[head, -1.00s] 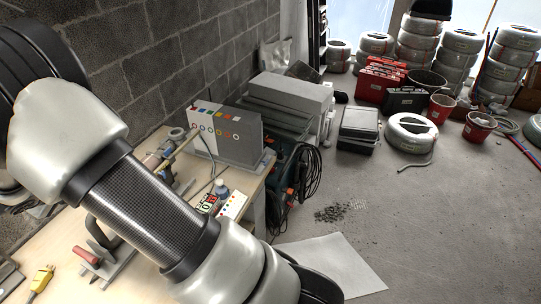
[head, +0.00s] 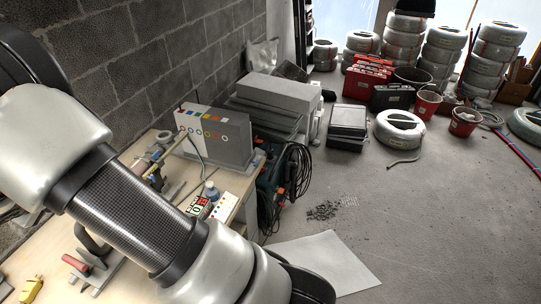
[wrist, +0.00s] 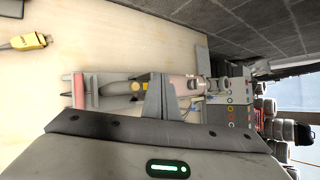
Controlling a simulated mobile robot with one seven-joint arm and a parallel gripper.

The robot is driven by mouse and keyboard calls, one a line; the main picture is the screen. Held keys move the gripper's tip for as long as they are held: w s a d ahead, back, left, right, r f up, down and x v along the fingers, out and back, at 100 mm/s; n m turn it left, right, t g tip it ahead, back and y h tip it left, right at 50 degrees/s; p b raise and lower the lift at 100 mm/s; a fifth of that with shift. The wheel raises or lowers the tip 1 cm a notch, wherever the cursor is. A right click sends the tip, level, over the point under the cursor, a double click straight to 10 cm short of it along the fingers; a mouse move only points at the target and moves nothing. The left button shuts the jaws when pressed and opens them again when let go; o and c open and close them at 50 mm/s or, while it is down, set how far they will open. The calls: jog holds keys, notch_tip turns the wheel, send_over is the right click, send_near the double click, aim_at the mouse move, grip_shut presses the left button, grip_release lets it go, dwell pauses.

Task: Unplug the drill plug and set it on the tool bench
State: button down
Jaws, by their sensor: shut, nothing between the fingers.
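A yellow plug (head: 31,290) lies on the wooden tool bench (head: 22,262) at the lower left; it also shows at the upper left of the wrist view (wrist: 30,41). I cannot tell whether it is the drill's. A grey box (head: 215,138) with rows of coloured rings stands at the bench's far end, with a grey cable running down its front. It shows right of centre in the wrist view (wrist: 238,112). My gripper (wrist: 158,92) is shut and empty, over the bench and apart from the yellow plug. In the head view my arm hides it.
A small bottle (head: 211,191) and a dotted card (head: 224,206) are near the bench's edge. Dark cables (head: 294,180) hang beyond it.

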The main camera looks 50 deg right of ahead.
jog(key=s+d+r+m+g, duration=0.2)
jog(key=s+d+r+m, duration=1.4)
jog(key=m, duration=0.4)
jog(key=s+a+r+m+y, duration=0.1)
jog(key=s+m+y, duration=0.1)
jog(key=s+m, duration=0.8)
jog(key=s+a+r+m+y, duration=0.1)
jog(key=s+m+y, duration=0.1)
jog(key=s+m, duration=0.7)
jog(key=shift+s+r+m+g, duration=0.3)
jog(key=shift+s+r+m, duration=0.1)
jog(key=shift+s, duration=0.8)
